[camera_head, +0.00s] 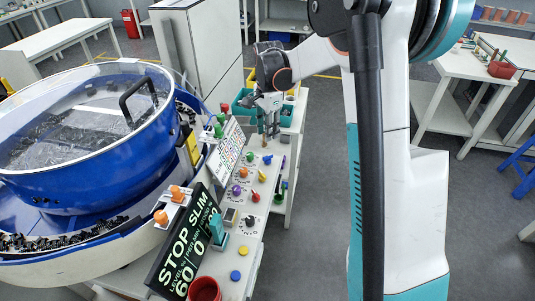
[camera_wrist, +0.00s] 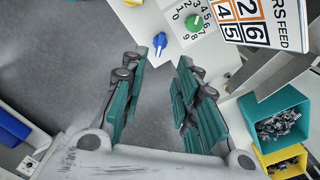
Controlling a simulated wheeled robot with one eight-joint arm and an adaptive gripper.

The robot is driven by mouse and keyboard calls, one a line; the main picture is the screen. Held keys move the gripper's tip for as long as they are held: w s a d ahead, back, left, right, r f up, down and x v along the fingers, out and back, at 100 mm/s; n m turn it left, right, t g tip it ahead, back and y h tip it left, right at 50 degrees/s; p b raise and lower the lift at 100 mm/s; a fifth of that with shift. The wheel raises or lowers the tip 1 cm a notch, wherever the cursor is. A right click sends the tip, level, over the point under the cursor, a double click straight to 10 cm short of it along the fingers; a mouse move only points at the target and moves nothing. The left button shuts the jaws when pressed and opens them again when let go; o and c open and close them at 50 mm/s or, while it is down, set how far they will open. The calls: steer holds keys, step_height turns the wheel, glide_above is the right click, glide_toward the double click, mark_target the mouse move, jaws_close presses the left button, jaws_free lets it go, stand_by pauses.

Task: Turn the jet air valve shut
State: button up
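My gripper (camera_head: 268,130) hangs over the far end of the sloped control panel (camera_head: 245,262). In the wrist view its teal-padded fingers (camera_wrist: 160,66) are apart with nothing between them. Just beyond the tips, a blue lever knob (camera_wrist: 160,41) stands on the white panel's edge, apart from the fingers. It also shows in the head view (camera_head: 267,159). A green knob (camera_wrist: 196,19) with a numbered dial sits beside it. No readable label says which control is the jet air valve; the blue lever looks like a small valve handle.
A blue bowl feeder (camera_head: 90,185) stands to the left. A sign (camera_wrist: 257,22) rises beside the green dial. Teal (camera_wrist: 277,112) and yellow (camera_wrist: 286,160) bins stand right of my gripper. Several coloured knobs, including a red one (camera_head: 255,196), line the panel.

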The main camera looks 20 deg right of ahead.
mark_target(268, 156)
step_height(268, 156, down, 11)
steer(key=b, duration=0.3)
steer(key=shift+r, duration=0.15)
steer(key=shift+c, duration=0.3)
jaws_close()
